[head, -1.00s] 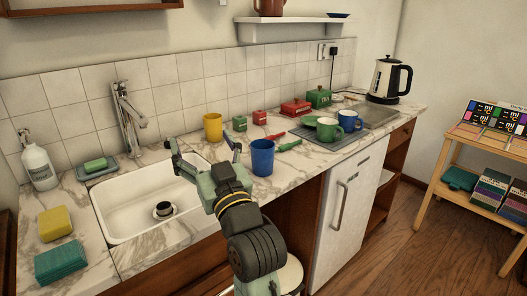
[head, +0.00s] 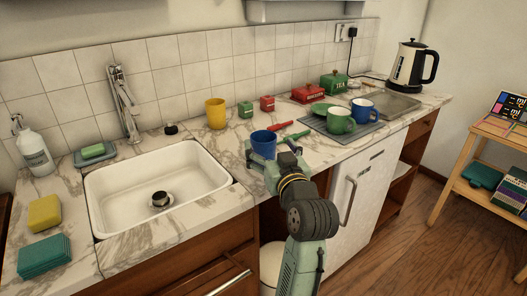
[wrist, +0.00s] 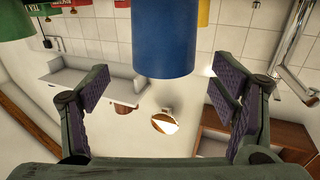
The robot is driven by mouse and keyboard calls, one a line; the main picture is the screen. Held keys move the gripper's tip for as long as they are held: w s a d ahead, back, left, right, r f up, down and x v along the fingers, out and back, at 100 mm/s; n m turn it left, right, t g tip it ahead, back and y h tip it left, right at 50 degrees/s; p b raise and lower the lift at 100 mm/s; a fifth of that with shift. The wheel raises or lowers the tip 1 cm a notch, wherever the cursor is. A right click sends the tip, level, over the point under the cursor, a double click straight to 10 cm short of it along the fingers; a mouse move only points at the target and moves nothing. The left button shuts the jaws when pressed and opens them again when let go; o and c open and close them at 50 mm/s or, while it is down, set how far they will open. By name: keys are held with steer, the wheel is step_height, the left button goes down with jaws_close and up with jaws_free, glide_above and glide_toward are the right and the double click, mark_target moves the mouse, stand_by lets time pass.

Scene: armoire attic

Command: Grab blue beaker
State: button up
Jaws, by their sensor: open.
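The blue beaker (head: 263,143) stands upright on the marble counter, right of the sink. In the wrist view my gripper (wrist: 157,92) is wide open and empty, with one padded finger to each side. The beaker lines up with the gap between the fingers, with no visible contact.
Green (head: 340,121) and blue (head: 364,109) mugs stand on a grey mat (head: 338,137) to the right. The white sink (head: 130,190) is at left.

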mark_target(261, 133)
steer(key=p+x, duration=0.1)
steer(key=x, duration=0.4)
steer(key=shift+a+p, duration=0.15)
steer(key=shift+p, duration=0.15)
steer(key=shift+c, duration=0.4)
steer(key=c, duration=1.2)
